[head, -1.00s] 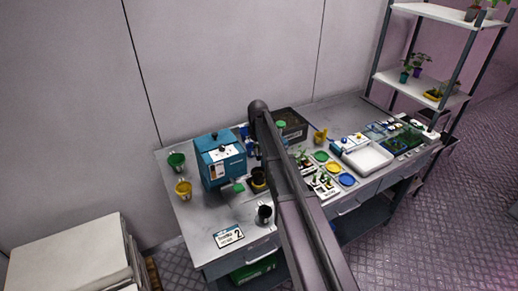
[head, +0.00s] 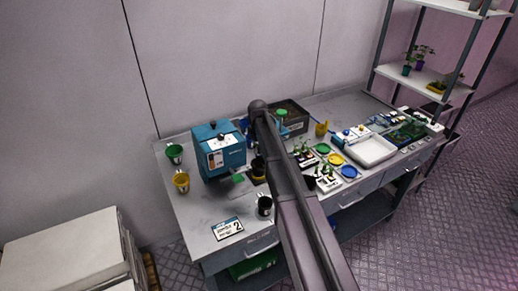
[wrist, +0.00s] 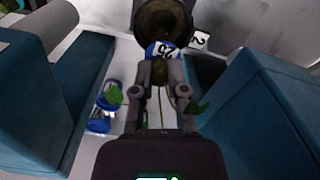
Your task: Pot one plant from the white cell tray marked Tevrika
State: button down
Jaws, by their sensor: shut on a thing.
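In the wrist view my gripper (wrist: 160,78) is shut on a small plant, with a brownish plug (wrist: 160,72) between the fingertips and green leaves (wrist: 197,107) sticking out on both sides. Beyond the fingertips is a dark round pot (wrist: 163,12) with brown soil inside; the plug is apart from it in the picture. In the head view my arm hides the gripper and the held plant. White cell trays with seedlings (head: 330,185) (head: 306,162) stand right of my arm; their names are too small to read.
A teal machine (head: 219,150) stands left of my arm. Teal blocks flank my gripper closely in the wrist view (wrist: 270,110). Blue tins (wrist: 100,122) lie left of it. Green (head: 174,153), yellow (head: 181,182) and black (head: 264,206) cups stand on the bench.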

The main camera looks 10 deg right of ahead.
aim_at(258, 157)
jog(key=shift+f+b, duration=2.2)
jog(key=shift+f, duration=0.2)
jog(key=c, duration=0.9)
grip_release()
jog(key=shift+c, duration=0.2)
jog(key=shift+r+p, duration=0.35)
jog(key=shift+r+p, duration=1.4)
jog(key=shift+r, duration=0.2)
